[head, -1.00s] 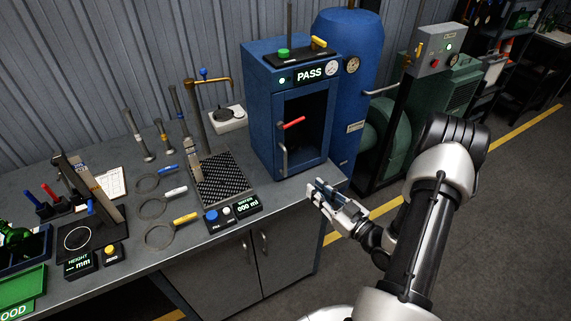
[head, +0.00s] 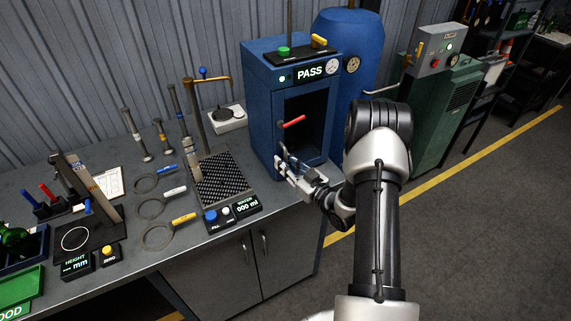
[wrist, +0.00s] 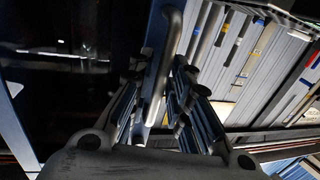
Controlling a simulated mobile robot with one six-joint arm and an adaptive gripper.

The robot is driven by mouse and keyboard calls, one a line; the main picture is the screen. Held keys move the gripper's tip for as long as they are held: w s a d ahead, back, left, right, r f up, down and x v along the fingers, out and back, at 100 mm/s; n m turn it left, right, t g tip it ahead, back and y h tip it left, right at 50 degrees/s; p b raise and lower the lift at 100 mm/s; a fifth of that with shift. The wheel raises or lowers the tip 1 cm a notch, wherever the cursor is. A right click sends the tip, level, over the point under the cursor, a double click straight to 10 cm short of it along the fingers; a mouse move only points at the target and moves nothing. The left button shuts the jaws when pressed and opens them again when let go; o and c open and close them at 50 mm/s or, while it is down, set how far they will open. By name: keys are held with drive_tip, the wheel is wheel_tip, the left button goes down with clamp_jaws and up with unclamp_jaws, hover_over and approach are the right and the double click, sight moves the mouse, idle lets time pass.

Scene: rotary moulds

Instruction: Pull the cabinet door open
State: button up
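The blue cabinet (head: 259,115) stands on the right end of the bench, with a dark window in its front framed by a door. The door looks shut. Its upright metal handle is at the door's lower left, partly hidden by my fingers in the head view. My gripper (head: 284,163) is at this handle. In the wrist view, the grey handle (wrist: 168,50) runs between the two fingers of my gripper (wrist: 163,95). The fingers stand apart on either side of it, with a gap visible. Whether either finger touches it is unclear.
A red lever (head: 294,122) shows at the cabinet's window. A water display (head: 246,203) and a dark mesh plate (head: 221,178) sit to the left on the bench. A blue tank (head: 352,90) stands behind. Open floor lies to the right.

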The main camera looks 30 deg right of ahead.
drive_tip(key=shift+c, duration=0.4)
clamp_jaws()
